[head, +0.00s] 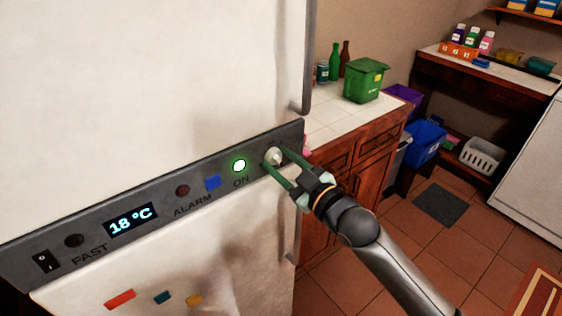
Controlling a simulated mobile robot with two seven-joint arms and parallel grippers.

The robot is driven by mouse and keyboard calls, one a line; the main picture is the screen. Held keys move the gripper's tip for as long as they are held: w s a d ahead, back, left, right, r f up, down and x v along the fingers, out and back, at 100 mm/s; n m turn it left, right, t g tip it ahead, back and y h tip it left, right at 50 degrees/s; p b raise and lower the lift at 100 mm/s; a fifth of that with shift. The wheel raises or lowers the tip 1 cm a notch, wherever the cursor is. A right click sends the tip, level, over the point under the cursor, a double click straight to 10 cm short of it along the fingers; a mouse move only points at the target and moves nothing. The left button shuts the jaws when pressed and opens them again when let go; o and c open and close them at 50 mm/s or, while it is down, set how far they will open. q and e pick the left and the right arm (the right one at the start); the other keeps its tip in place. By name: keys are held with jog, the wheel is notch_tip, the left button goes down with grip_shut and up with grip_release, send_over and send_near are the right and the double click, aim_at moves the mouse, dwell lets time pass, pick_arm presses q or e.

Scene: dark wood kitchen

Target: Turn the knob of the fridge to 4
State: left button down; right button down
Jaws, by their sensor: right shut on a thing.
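The white fridge (130,95) fills the left of the head view, with a dark control panel (60,224) across its front. A small pale round knob (272,155) sits at the panel's right end. My right gripper (275,158) reaches in from the lower right, its two greenish fingers on either side of the knob and shut on it. The fingers hide part of the knob and any numbers around it, so I cannot read its setting. My left gripper is not in view.
The panel also carries a lit green ON light (239,165), a display (131,219) reading 18 °C and a black switch (45,261). A fridge handle (306,60) runs down the right edge. A tiled counter (340,118) with a green bin (366,80) stands behind.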

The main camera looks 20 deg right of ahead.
jog(key=m, duration=0.4)
jog(key=shift+m, duration=2.3)
jog(key=shift+c, duration=1.8)
grip_release()
jog(key=shift+s, duration=0.1)
jog(key=b+v, duration=0.2)
jog(key=v, duration=1)
jog(key=shift+s, duration=0.15)
